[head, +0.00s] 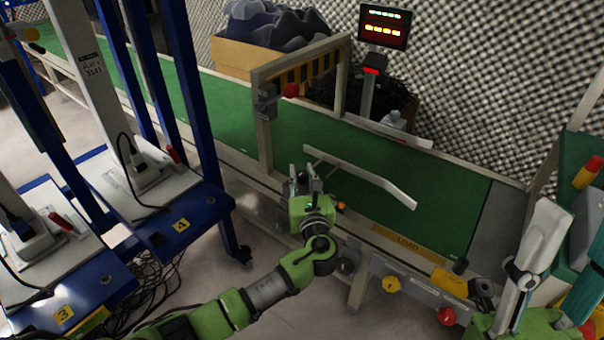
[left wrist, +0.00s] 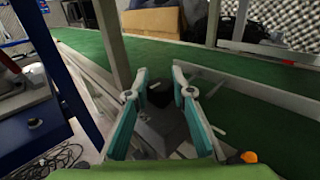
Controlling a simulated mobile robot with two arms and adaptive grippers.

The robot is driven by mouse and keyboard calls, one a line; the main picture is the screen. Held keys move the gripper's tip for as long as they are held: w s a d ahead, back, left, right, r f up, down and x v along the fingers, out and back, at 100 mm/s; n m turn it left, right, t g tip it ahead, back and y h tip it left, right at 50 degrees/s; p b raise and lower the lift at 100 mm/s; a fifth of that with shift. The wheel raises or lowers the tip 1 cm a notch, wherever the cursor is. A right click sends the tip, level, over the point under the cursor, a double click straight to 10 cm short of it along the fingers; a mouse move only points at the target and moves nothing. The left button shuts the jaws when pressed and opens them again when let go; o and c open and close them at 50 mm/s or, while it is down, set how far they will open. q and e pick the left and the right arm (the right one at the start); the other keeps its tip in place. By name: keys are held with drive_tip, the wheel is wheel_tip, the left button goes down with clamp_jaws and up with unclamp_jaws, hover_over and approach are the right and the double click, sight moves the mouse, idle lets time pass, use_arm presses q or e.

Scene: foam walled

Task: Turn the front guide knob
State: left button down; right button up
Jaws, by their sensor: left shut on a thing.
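My left gripper (head: 304,180) is at the near edge of the green conveyor, beside the near foot of a beige frame. In the left wrist view its teal fingers (left wrist: 158,98) close around a dark knob-like part (left wrist: 160,94), which I take as the front guide knob. The gripper mostly hides this part in the head view. A pale bent guide rail (head: 362,176) lies over the belt just right of the gripper. My right gripper (head: 566,205) shows at the right edge, partly cut off, away from the knob; its opening is unclear.
A red knob (head: 291,90) sits on the beige frame (head: 262,130). An orange knob (head: 341,206) is close to the left gripper. A yellow button (head: 391,285) and a red button (head: 446,316) are on the front panel. Blue racks (head: 205,215) stand close on the left.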

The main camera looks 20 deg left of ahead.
use_arm(q)
drive_tip(key=c, duration=1.7)
unclamp_jaws()
drive_tip(key=v, duration=1.2)
